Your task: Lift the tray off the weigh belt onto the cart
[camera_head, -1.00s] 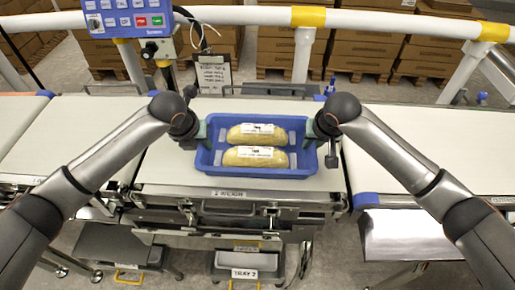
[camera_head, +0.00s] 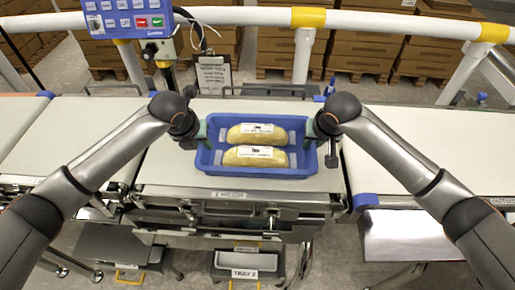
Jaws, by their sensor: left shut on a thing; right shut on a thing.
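The blue tray (camera_head: 256,171) sits on or just over the white weigh belt (camera_head: 170,170), level, with two wrapped yellowish packs (camera_head: 255,156) lying in it, each with a white label. My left gripper (camera_head: 203,133) is shut on the tray's left wall. My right gripper (camera_head: 312,133) is shut on its right wall. The fingers are largely hidden by the wrists. I cannot tell whether the tray's underside touches the belt. No cart can be made out clearly; a low grey bin (camera_head: 246,262) marked "TRAY 2" stands beneath the belt frame.
A blue control panel (camera_head: 128,19) and a clipboard (camera_head: 213,73) stand behind the belt at left. A white guard rail (camera_head: 250,16) with yellow bands runs across the back. More belts extend to the left (camera_head: 75,135) and right (camera_head: 420,150). Stacked cartons stand beyond the rail.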

